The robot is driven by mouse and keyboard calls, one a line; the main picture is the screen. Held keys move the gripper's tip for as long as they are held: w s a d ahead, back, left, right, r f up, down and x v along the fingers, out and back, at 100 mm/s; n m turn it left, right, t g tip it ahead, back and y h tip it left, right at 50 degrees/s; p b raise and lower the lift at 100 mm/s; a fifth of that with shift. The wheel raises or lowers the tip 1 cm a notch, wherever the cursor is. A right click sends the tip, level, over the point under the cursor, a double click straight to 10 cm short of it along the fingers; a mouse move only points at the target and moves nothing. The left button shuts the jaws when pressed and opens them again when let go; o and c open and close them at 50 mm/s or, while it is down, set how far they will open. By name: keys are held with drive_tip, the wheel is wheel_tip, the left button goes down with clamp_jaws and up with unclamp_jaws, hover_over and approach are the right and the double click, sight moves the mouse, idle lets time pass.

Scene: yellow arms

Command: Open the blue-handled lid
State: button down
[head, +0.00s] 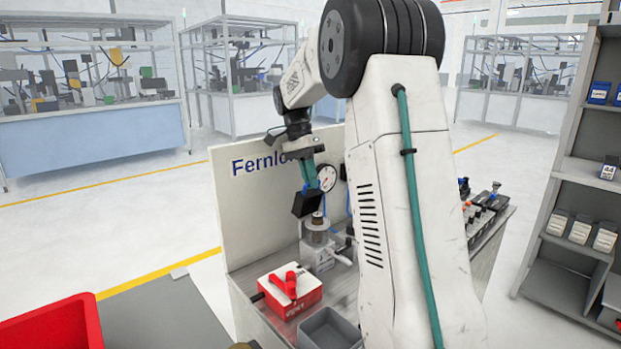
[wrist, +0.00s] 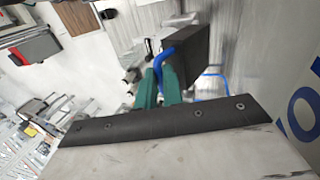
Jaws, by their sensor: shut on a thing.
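My gripper (head: 311,181) has teal fingers and is shut on the blue handle of a dark grey, box-like lid (head: 306,204). In the wrist view, the fingers (wrist: 158,82) close around the curved blue handle (wrist: 167,58), with the dark lid (wrist: 195,54) just beyond. The lid looks tilted in the head view and appears above and left of a clear cylinder fixture (head: 317,232) on the bench. Whether a hinge joins the lid to anything is hidden.
A panel with a round gauge (head: 327,178) stands close behind my gripper. A red box with a red handle (head: 290,287) and a grey open bin (head: 330,329) are on the bench below. A shelf rack (head: 565,210) stands at the right.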

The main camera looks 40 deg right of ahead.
drive_tip(key=c, duration=1.5)
unclamp_jaws()
drive_tip(key=shift+w+a+f, duration=0.15)
drive_tip(key=shift+f, duration=0.15)
drive_tip(key=shift+r, duration=0.15)
drive_tip(key=shift+r, duration=0.1)
drive_tip(key=v, duration=0.7)
drive_tip(key=shift+w+r, duration=0.1)
drive_tip(key=shift+r, duration=0.2)
